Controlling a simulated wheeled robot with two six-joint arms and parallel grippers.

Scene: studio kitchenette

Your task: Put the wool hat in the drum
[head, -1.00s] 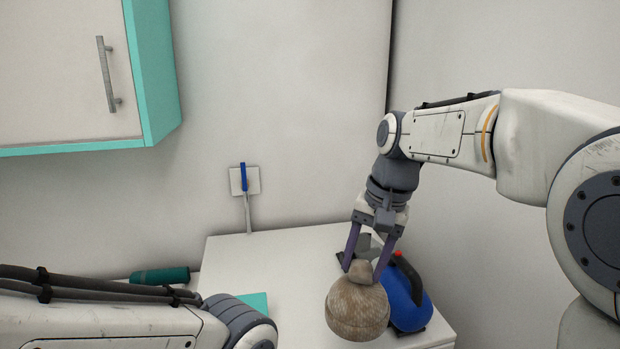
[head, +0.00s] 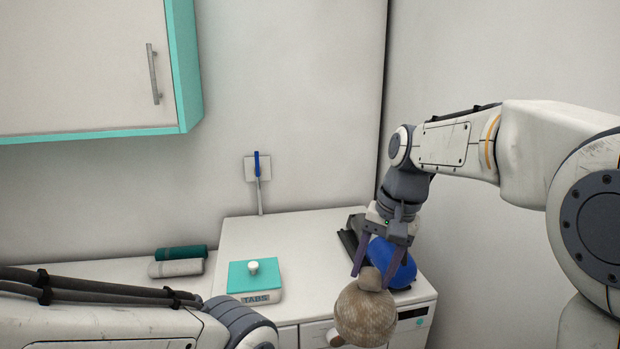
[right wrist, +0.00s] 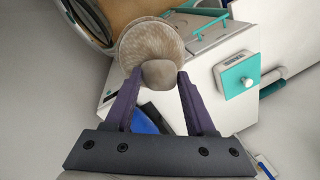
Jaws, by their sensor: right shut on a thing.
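The wool hat (head: 364,314) is a beige knitted cap with a round bobble. My right gripper (head: 371,279) is shut on the bobble, and the hat hangs below it in front of the white machine (head: 408,326). In the right wrist view the hat (right wrist: 150,42) hangs from the bobble between the fingertips (right wrist: 158,77). A dark round rim, apparently the machine's door (right wrist: 92,18), shows at upper left there, partly behind the hat. The drum's inside is not visible. My left arm crosses the lower left of the head view; its gripper is out of frame.
On the white top are a teal-lidded TABS box (head: 254,282) and a blue rounded object (head: 391,262) beside a dark one. Rolled towels (head: 178,262) lie on the left counter. A wall cabinet (head: 95,70) hangs above. The white top's middle is fairly clear.

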